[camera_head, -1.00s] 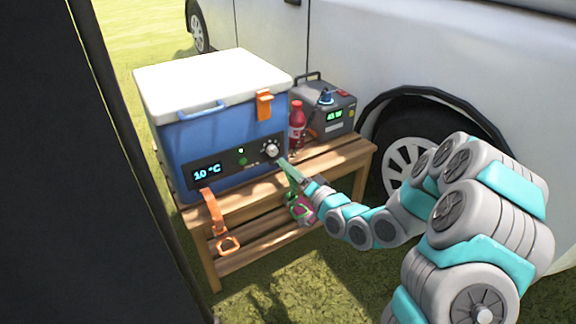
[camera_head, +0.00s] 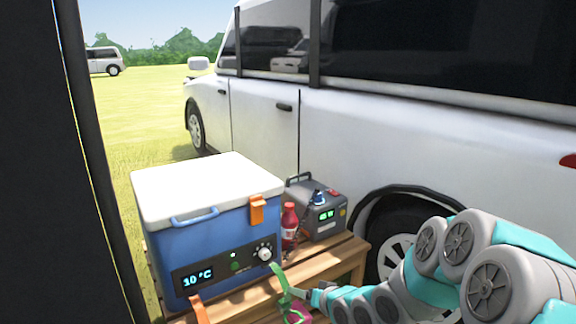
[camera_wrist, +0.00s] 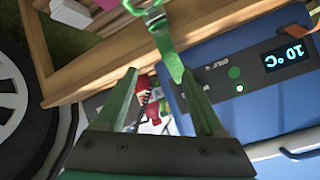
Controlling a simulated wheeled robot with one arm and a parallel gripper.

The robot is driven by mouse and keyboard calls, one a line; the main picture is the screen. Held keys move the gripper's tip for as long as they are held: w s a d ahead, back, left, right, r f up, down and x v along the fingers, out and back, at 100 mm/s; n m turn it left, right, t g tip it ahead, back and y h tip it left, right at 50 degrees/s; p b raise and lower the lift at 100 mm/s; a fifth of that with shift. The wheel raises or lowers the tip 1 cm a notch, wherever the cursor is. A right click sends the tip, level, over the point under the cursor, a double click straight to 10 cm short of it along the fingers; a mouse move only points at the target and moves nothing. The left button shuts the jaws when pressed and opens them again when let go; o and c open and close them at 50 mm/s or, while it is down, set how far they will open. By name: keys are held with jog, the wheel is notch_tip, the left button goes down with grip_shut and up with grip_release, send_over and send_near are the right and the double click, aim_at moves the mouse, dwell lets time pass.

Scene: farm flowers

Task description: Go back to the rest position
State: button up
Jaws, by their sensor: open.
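My gripper (camera_head: 287,292) is in front of the blue cooler (camera_head: 215,242), just below and right of its control knob (camera_head: 264,253). In the wrist view my gripper (camera_wrist: 160,85) shows two green fingers spread apart with nothing held between them. The cooler's display reads 10 °C and a green light is lit. In the wrist view the cooler front (camera_wrist: 262,100) fills the right side. A green strap with a metal clip (camera_wrist: 163,35) hangs near the fingertips. I cannot tell whether the fingers touch it.
The cooler stands on a wooden bench (camera_head: 330,262) beside a red bottle (camera_head: 289,222) and a grey power box (camera_head: 316,210). A white van (camera_head: 400,140) stands close behind. A dark post (camera_head: 40,180) blocks the left edge. Open grass (camera_head: 140,125) lies at the far left.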

jog(key=s+d+r+g+h+p, duration=0.1)
jog(key=s+d+r+g+h, duration=0.15)
jog(key=s+d, duration=0.5)
jog(key=s+d+r+g+h+p, duration=0.1)
jog(key=s+d+r+g+h, duration=0.2)
jog(key=s, duration=0.7)
jog(key=s+r+g, duration=0.3)
jog(key=s, duration=0.9)
jog(key=s+r+g, duration=0.3)
jog(key=s, duration=0.9)
jog(key=shift+r+p, duration=0.15)
jog(key=shift+p, duration=0.25)
jog(key=shift+h, duration=0.25)
